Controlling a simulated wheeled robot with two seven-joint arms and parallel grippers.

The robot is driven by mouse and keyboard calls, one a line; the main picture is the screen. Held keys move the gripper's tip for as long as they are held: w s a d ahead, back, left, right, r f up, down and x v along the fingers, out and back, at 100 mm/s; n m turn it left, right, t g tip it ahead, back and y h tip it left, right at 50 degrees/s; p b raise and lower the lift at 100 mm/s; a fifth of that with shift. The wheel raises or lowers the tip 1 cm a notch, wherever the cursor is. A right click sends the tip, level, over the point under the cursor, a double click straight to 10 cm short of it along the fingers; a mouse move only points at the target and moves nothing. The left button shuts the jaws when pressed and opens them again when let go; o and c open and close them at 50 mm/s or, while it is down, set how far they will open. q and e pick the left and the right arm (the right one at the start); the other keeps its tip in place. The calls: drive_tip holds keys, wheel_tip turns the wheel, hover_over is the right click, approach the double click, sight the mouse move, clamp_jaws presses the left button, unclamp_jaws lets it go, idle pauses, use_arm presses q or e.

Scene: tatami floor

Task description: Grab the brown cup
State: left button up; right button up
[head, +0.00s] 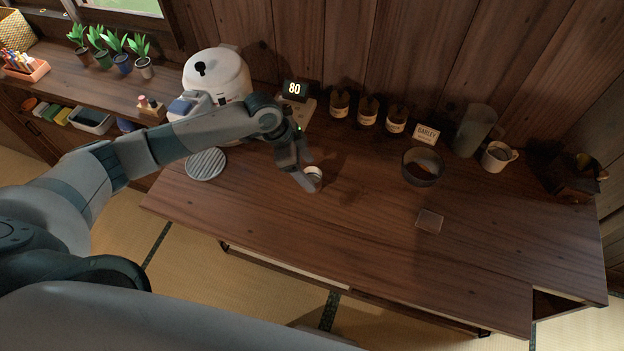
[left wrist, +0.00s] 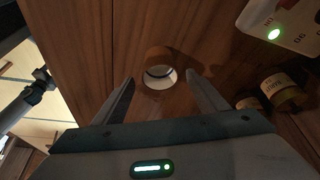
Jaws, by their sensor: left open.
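The brown cup (head: 316,173) stands on the wooden table, left of the middle, partly hidden by my left gripper (head: 307,174) in the head view. My left gripper (left wrist: 159,84) is open there, with one finger on each side of the picture. The cup shows between and just beyond the fingertips, with a gap on both sides. I see no contact. A grey arm with a dark end (left wrist: 40,84), probably my right one, shows at the left wrist view's edge; its jaw state is unclear.
A scale reading 80 (head: 294,89) stands behind the cup, with several bottles (head: 368,112) along the wall. A striped round coaster (head: 206,164) lies left. A dark bowl (head: 422,168) and a square coaster (head: 429,221) are to the right. The table's front is clear.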

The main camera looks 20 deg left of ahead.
sight(312, 175)
use_arm(q)
drive_tip(key=shift+p+x, duration=0.7)
drive_tip(key=shift+x, duration=1.15)
drive_tip(key=shift+a, duration=0.1)
drive_tip(key=c, duration=1.2)
